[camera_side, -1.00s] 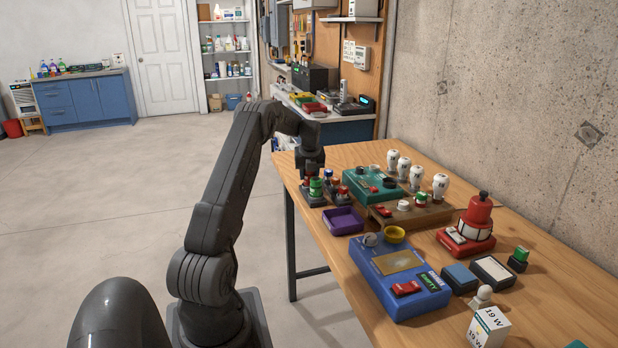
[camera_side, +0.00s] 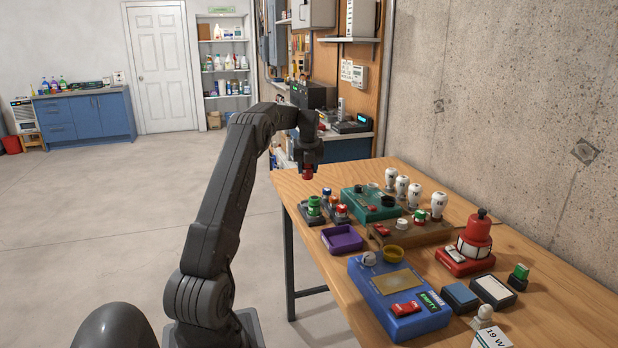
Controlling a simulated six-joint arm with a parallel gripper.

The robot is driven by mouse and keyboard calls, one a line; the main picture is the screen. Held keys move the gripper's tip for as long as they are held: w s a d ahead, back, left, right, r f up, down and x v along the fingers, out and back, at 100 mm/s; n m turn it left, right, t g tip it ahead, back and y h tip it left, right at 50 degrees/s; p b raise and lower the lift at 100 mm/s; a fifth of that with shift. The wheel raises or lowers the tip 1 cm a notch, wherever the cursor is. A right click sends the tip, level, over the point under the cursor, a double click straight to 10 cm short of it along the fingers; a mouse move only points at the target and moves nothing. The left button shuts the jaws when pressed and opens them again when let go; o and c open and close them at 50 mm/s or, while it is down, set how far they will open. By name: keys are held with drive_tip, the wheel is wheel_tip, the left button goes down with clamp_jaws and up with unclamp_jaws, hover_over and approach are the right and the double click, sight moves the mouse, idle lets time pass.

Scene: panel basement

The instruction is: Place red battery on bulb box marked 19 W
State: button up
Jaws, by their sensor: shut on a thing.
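My gripper (camera_side: 308,172) is shut on a red battery (camera_side: 308,174), held in the air above the far left corner of the table. Only the battery's lower part shows below the jaws. The bulb box marked 19 W (camera_side: 492,338) is white and stands at the near edge of the picture, lower right, cut off by the frame. My gripper is far from this box, at the other end of the table.
Below the gripper stand dark holders with a green battery (camera_side: 314,206) and other batteries. A purple tray (camera_side: 342,239), a green case (camera_side: 370,205), a blue case (camera_side: 398,300), white bulbs (camera_side: 439,206) and a red lamp (camera_side: 474,240) fill the table between.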

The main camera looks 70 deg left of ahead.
drive_tip(key=w+d+r, duration=0.1)
drive_tip(key=w+d, duration=0.4)
drive_tip(key=d, duration=0.5)
drive_tip(key=w+d+r+m, duration=0.15)
drive_tip(key=w+d, duration=0.35)
drive_tip(key=d, duration=0.5)
drive_tip(key=w+d+r+n, duration=0.15)
drive_tip(key=w+d, duration=0.35)
drive_tip(key=d, duration=0.5)
drive_tip(key=m, duration=0.2)
hover_over(491, 330)
drive_tip(key=f, duration=0.4)
drive_tip(key=shift+s+d, duration=0.3)
drive_tip(key=shift+w+d+f, duration=0.1)
drive_tip(key=shift+d+f, duration=0.2)
drive_tip(key=shift+f, duration=1.9)
